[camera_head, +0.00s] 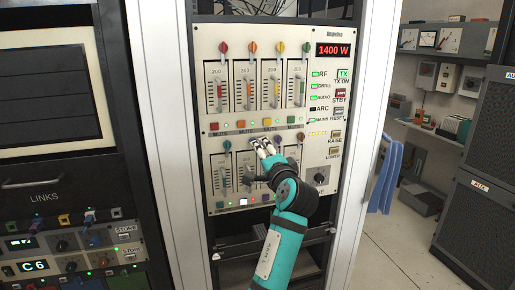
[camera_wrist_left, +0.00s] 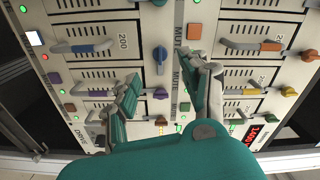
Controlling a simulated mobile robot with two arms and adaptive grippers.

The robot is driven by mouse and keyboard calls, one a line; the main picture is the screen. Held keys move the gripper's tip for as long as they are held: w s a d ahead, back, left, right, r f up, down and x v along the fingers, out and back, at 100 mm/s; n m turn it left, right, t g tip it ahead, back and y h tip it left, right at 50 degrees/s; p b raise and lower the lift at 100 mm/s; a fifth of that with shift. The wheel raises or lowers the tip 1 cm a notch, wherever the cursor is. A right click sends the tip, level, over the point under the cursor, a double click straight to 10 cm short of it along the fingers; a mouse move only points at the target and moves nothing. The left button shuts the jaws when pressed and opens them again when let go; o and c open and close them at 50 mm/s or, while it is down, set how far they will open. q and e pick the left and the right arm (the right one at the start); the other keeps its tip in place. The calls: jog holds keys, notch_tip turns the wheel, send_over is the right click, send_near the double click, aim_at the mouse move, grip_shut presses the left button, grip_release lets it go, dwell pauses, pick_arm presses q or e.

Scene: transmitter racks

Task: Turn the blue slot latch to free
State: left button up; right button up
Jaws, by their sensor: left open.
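The blue slot latch (camera_wrist_left: 160,55) is a small knob on the front panel, in the lower row beside the MUTE strip. It looks longer up and down in the left wrist view. My left gripper (camera_head: 262,145) is at the lower row of slots; in the left wrist view its two fingers (camera_wrist_left: 172,82) are spread apart with nothing held. The blue latch lies just beyond and between the fingertips, and contact is not visible. In the head view the fingers cover most of its place. A blue handle (camera_wrist_left: 85,47) sits on the same slot. My right gripper is not in view.
Upper-row latches include an orange one (camera_head: 252,47). Slot handles stick out of the panel. A white rack post (camera_head: 363,130) stands at the right, with blue hanging strips (camera_head: 386,180) beyond it.

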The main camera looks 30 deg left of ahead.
pick_arm(q)
jog(key=v, duration=0.4)
jog(key=shift+s+d, duration=0.3)
jog(key=shift+w+f, duration=0.1)
